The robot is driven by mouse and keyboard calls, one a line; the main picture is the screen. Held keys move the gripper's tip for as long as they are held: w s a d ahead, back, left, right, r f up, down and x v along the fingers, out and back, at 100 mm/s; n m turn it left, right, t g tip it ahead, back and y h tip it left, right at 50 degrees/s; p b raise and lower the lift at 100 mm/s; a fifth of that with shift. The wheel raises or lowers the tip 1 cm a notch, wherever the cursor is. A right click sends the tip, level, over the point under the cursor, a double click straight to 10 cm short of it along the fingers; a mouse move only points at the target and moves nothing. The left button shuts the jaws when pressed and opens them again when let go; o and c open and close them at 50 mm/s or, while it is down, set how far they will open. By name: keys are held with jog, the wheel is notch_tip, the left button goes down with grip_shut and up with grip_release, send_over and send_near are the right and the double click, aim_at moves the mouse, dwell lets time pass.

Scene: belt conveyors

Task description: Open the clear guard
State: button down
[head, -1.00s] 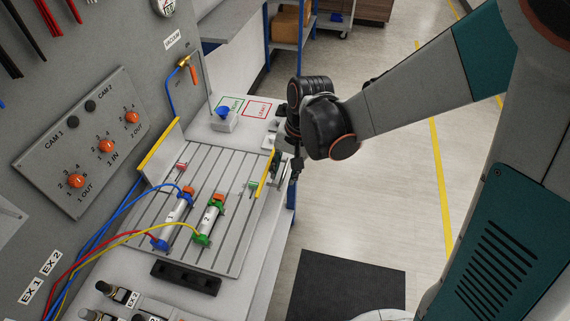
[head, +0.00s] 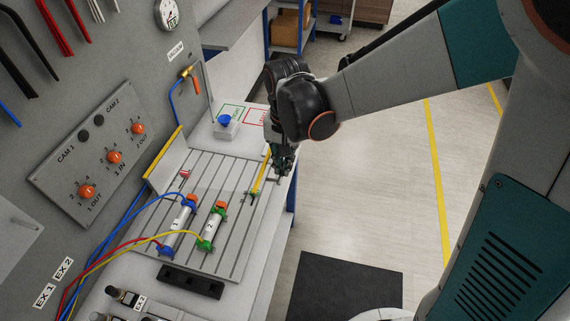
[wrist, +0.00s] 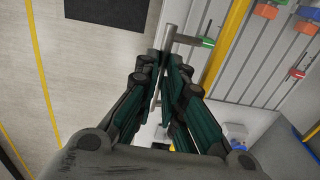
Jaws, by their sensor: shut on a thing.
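The clear guard shows by its yellow edge strips over the grooved plate (head: 222,172). One yellow strip (head: 261,172) is on the right beside my gripper, and another yellow strip (head: 163,160) is on the left. The see-through panel itself is hard to make out. My gripper (head: 283,172) is at the plate's right edge, pointing down. In the wrist view my gripper (wrist: 163,62) is shut on a grey bar (wrist: 169,38), which looks like the guard's handle. The fingers hide part of this bar. A yellow strip (wrist: 228,42) runs just right of it.
Two cylinders (head: 180,222) with blue, yellow and red hoses lie on the plate. A grey box with a blue button (head: 225,125) stands behind. A knob panel (head: 90,155) is on the left wall. The floor to the right is clear around a dark mat (head: 345,290).

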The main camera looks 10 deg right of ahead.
jog(key=w+a+r+p, duration=0.3)
jog(key=a+r+p, duration=0.4)
jog(key=r, duration=0.7)
jog(key=w+a+r+p, duration=0.3)
jog(key=a+r+p, duration=0.4)
jog(key=a+r, duration=0.5)
jog(key=shift+w+r+h, duration=0.25)
jog(key=shift+r+h, duration=0.15)
jog(key=shift+r, duration=0.95)
jog(key=c, duration=2)
grip_release()
jog(key=o, duration=0.9)
jog(key=shift+w+a+f, duration=0.1)
jog(key=shift+a+f, duration=0.1)
jog(key=shift+a, duration=0.25)
jog(key=shift+w+a+f, duration=0.1)
jog(key=shift+a+f, duration=0.05)
jog(key=shift+a, duration=0.3)
jog(key=shift+r, duration=0.1)
jog(key=shift+c, duration=0.4)
jog(key=shift+d+r, duration=0.1)
jog(key=shift+d, duration=0.25)
jog(key=shift+c, duration=1.3)
